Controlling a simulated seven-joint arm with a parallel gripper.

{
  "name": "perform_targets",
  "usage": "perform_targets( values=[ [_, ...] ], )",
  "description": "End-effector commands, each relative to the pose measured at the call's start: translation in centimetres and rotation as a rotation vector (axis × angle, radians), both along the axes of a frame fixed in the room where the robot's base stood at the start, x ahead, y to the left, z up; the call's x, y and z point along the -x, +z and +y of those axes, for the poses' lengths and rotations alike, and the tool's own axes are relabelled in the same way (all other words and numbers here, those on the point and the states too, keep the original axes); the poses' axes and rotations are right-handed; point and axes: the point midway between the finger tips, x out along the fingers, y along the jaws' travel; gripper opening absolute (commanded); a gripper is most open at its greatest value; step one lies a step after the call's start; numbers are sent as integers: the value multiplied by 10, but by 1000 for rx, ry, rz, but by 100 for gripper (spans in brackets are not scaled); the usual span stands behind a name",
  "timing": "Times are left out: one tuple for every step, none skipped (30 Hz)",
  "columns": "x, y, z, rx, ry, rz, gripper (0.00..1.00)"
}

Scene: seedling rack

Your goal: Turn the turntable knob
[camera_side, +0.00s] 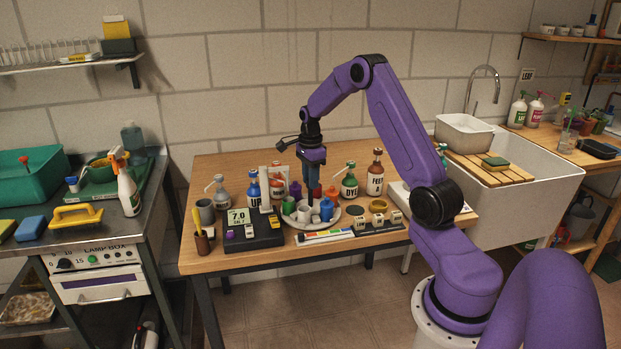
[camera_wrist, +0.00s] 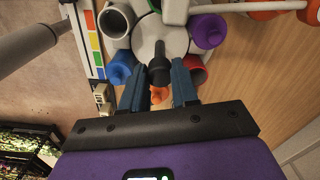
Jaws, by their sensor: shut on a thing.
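The turntable (camera_wrist: 172,28) is a pale round disc with a ring of cups and coloured pots around its hub. Its black upright knob (camera_wrist: 158,72) stands at the centre in the wrist view. My gripper (camera_wrist: 158,76) has its two blue fingers on either side of the knob and is shut on it. In the side view my gripper (camera_side: 311,188) points straight down over the middle of the turntable, on the wooden table. There the knob is hidden by the fingers and the pots.
A dark meter box (camera_side: 254,232) reading 7.0 stands left of the turntable. A colour strip card (camera_side: 325,237) lies in front. Several labelled bottles, including a brown one (camera_side: 375,178), stand behind it. A brown holder with a yellow tool (camera_side: 202,240) stands at the table's left edge.

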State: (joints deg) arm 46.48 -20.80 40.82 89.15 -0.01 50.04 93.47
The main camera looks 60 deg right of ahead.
Motion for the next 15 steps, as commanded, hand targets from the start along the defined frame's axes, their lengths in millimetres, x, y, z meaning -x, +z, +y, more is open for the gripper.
perform_targets(
  values=[
    [0,0,1,0,13,0,0],
    [0,0,1,0,21,0,0],
    [0,1,0,0,35,0,0],
    [0,1,0,0,48,0,0],
    [0,1,0,0,62,0,0],
    [0,1,0,0,85,0,0],
    [0,1,1,0,105,0,0],
    [0,1,1,0,124,0,0],
    [0,1,1,0,154,0,0],
    [0,1,1,0,177,0,0],
    [0,1,0,0,202,-1,0],
    [-1,1,1,0,238,-1,0],
    [0,1,1,0,265,-1,0],
    [0,1,0,0,292,-1,0],
    [-1,1,1,0,331,-1,0]
  ],
)
